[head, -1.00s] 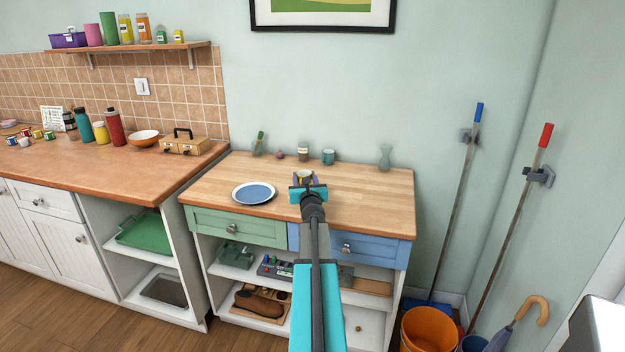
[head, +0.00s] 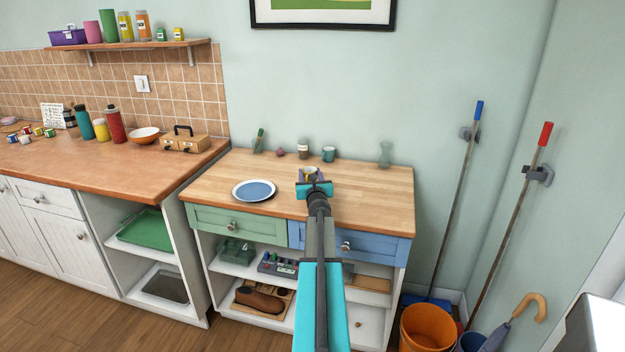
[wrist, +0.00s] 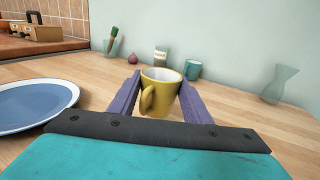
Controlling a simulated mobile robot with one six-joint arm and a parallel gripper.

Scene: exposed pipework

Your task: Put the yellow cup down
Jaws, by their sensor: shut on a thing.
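The yellow cup (wrist: 160,92) is upright between the two purple fingers of my gripper (wrist: 158,88) in the wrist view, with its handle toward the camera. My gripper is shut on it. In the head view the cup (head: 310,172) shows only partly, behind my gripper (head: 312,178), over the wooden worktop (head: 370,200). I cannot tell whether its base touches the worktop.
A blue plate with a white rim (head: 254,190) lies left of my gripper. A teal mug (head: 328,154), a jar (head: 303,148), an onion (head: 280,153) and a glass vase (head: 385,154) stand along the back. The worktop's right side is clear.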

